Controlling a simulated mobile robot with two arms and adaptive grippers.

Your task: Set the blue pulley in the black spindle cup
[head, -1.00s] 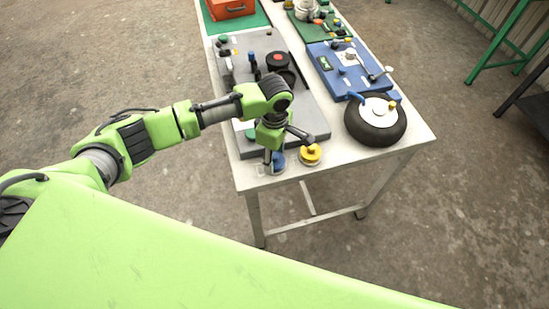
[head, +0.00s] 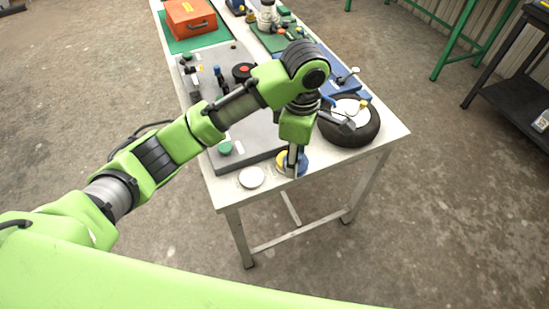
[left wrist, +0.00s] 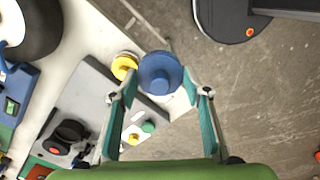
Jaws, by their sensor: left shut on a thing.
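My left gripper (head: 293,168) is shut on the blue pulley (head: 302,164) above the table's near end. In the left wrist view the blue pulley (left wrist: 160,72) sits between the fingertips of my left gripper (left wrist: 160,88), its round face toward the camera. A black round part with a red centre (head: 243,71) stands on the grey board and also shows in the left wrist view (left wrist: 70,130). I cannot tell for sure whether it is the black spindle cup; the arm hides part of the board. My right gripper is not in view.
A yellow pulley (head: 281,158) is close behind the blue one. A white disc (head: 252,177) lies on the table's near edge. The grey board (head: 255,142) carries a green knob (head: 225,147) and other fittings. A black wheel (head: 350,132) lies to the right, an orange box (head: 190,18) far back.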

